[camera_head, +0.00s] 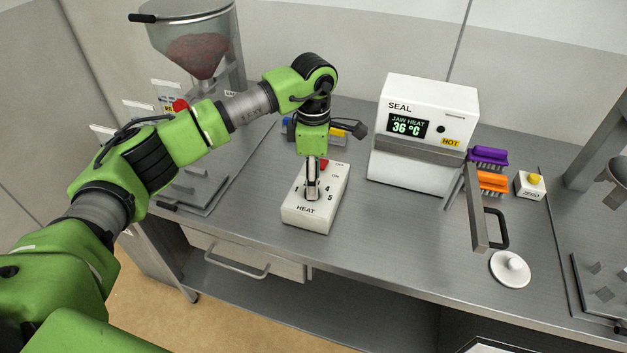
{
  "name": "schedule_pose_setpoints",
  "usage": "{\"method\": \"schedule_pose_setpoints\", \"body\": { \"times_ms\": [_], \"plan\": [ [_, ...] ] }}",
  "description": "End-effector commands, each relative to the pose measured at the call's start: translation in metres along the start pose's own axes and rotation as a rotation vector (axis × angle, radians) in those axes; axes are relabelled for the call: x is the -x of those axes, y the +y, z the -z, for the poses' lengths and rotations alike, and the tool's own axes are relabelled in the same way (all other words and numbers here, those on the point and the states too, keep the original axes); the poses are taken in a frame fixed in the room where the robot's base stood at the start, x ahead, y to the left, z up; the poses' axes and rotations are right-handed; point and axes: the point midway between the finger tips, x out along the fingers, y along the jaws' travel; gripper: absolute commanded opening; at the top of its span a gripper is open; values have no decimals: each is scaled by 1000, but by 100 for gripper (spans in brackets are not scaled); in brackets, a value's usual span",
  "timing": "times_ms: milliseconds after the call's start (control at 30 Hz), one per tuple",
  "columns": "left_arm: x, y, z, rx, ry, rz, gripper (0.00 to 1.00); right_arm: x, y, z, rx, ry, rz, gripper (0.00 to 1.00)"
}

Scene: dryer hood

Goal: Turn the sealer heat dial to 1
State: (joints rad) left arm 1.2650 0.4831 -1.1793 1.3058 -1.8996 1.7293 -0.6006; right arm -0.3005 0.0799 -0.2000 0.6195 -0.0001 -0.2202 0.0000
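The white heat control box (330,212) stands on the grey bench, marked HEAT on its front, with numbers around the dial; 1, 4 and 5 can be made out. My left gripper (312,192) points straight down over the middle of the box, its narrow fingers at the dial. The fingers hide the dial and its pointer, so its setting and whether they grip it cannot be told. The white sealer (415,170) stands behind and right; its display (407,127) reads JAW HEAT 36 °C beside a yellow HOT label. My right gripper is not in view.
A lever with a black handle (497,228) sticks out at the sealer's right. Purple (487,157) and orange (492,182) brushes, a ZERO button box (530,186) and a white round lid (510,269) lie right. A hopper (193,40) stands back left. Bench in front of the sealer is clear.

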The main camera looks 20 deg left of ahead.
Motion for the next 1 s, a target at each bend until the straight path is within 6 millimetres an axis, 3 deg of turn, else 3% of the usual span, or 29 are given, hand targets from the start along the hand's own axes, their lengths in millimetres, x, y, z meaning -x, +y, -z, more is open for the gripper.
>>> {"method": "schedule_pose_setpoints", "body": {
  "times_ms": [200, 533, 567, 700, 1000],
  "plan": [
    [-22, 0, 0, 1, 0, 1, 41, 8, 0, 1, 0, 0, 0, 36],
    [-27, 0, -1, 0, -1, -1, 41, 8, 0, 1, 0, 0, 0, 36],
    [-27, 0, -1, 1, -1, -1, 38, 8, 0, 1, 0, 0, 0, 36],
    [-27, 0, -1, 0, -1, -1, 2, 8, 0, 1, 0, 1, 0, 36],
    [-27, 0, -1, 14, -1, -1, 2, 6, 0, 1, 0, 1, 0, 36]
  ]
}}
